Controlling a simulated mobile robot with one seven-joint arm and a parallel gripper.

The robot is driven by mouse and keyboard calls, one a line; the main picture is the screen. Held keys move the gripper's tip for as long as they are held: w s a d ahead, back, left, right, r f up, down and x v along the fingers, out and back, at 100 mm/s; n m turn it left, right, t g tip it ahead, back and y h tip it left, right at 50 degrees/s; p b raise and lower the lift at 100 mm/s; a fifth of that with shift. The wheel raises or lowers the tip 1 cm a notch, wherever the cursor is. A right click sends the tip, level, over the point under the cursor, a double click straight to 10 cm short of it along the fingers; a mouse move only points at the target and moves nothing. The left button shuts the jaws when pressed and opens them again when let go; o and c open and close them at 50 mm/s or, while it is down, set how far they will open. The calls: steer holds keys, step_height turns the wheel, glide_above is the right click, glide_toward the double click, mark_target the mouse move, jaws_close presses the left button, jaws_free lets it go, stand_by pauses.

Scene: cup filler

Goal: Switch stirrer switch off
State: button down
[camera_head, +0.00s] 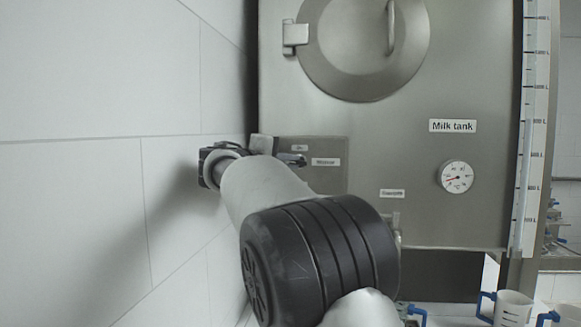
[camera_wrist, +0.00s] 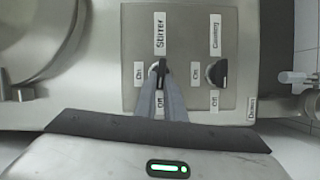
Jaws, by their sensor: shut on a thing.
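The stirrer switch (camera_wrist: 158,67) is a small black knob on a grey panel in the wrist view, with the label "Stirrer" (camera_wrist: 160,31) beside it. Small "On" (camera_wrist: 139,71) and "Off" (camera_wrist: 159,102) labels stand around the knob. My gripper (camera_wrist: 161,79) has its two long fingers closed together on the knob. The fingers hide part of the knob, and I cannot tell clearly which label it points to. In the head view my arm reaches to the left end of the panel (camera_head: 328,178), and the switch is mostly hidden there.
A second black knob (camera_wrist: 216,72) sits next to the stirrer switch. The panel is on the steel milk tank (camera_head: 450,210), with a round lid (camera_head: 345,70) and a gauge (camera_head: 456,177). A white wall (camera_head: 90,90) is close on the left. Cups (camera_head: 512,306) stand at lower right.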

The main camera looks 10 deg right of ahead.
steer(key=shift+f+n+b, duration=0.15)
steer(key=shift+n+b, duration=0.15)
steer(key=shift+n, duration=0.3)
steer(key=shift+n+t, duration=0.3)
steer(key=c, duration=1.8)
jaws_free()
steer(key=shift+c, duration=0.2)
steer(key=b+v, duration=0.1)
steer(key=v, duration=0.6)
steer(key=shift+a, duration=0.25)
steer(key=shift+s, duration=0.1)
